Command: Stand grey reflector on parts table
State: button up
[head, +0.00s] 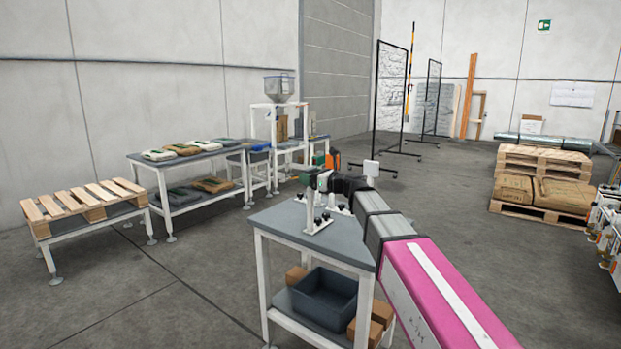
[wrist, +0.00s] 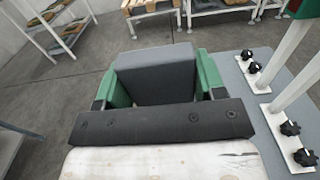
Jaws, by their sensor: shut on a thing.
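My gripper (wrist: 158,82) shows in the wrist view with green fingers on both sides of a dark grey block, which looks like the grey reflector (wrist: 154,66). It is shut on the block, and floor shows beyond it. In the head view my gripper (head: 318,181) is small, above the parts table (head: 287,222), and the block cannot be made out clearly there. The grey tabletop also shows at the right of the wrist view (wrist: 245,80). The block's underside is hidden.
White posts (wrist: 291,62) on base plates with black knobs stand on the table to the right of my gripper. A dark bin (head: 325,298) and brown boxes fill its lower shelf. A wooden pallet (head: 83,198) and a table with bags (head: 190,150) stand at the left.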

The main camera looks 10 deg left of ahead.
jog(key=o, duration=1.4)
jog(key=shift+o, duration=0.2)
jog(key=v, duration=1.2)
